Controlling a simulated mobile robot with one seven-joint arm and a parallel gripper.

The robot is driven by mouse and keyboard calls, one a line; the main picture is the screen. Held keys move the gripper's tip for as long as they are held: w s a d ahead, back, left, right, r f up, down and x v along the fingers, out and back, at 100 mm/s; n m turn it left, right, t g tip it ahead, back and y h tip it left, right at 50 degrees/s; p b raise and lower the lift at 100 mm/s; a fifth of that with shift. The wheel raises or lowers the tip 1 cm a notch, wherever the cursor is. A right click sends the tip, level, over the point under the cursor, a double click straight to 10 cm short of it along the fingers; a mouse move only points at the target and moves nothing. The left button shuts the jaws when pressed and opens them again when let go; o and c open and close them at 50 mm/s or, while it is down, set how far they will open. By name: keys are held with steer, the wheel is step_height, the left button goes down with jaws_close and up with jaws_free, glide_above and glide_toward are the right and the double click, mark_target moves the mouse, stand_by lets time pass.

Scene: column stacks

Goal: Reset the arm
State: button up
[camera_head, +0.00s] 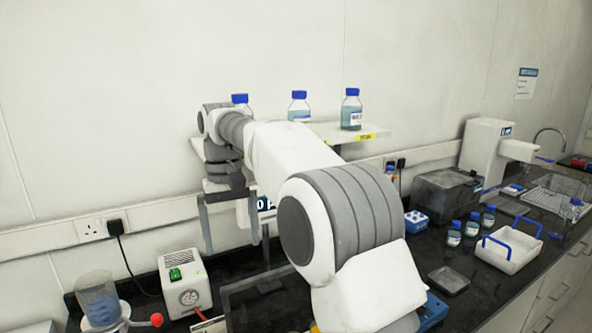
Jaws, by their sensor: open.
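My arm reaches from the lower right up and back to the left, over the dark bench. My gripper (238,244) hangs at its end, pointing down in front of the wall. Its two long fingers are apart, and no object shows between them. My arm hides part of the bench and part of the shelf behind it.
A white shelf (375,132) behind my arm holds blue-capped bottles (351,110). A white pump box (186,283) and a glass vessel (99,300) stand at the lower left. A white tray (508,251), small bottles (454,234) and a dark box (447,195) stand at the right.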

steer(key=s+d+r+m+t+y, duration=0.1)
steer(key=s+d+r+t, duration=0.15)
steer(key=s+d, duration=0.4)
steer(key=s+d+r+m+t, duration=0.1)
steer(key=s+d+r, duration=0.25)
steer(key=d, duration=0.55)
steer(key=s+d+f+m+t, duration=0.1)
steer(key=s+d+f, duration=0.2)
steer(key=s+d, duration=0.2)
steer(key=s+d+f+m+t, duration=0.1)
steer(key=s+d+f, duration=0.3)
steer(key=s, duration=0.6)
steer(key=shift+d+m+t, duration=0.3)
steer(key=shift+d+t, duration=0.35)
steer(key=shift+d, duration=0.35)
steer(key=shift+s+d+f, duration=0.1)
steer(key=shift+s+f, duration=0.05)
steer(key=shift+f, duration=0.2)
steer(key=shift+c, duration=0.2)
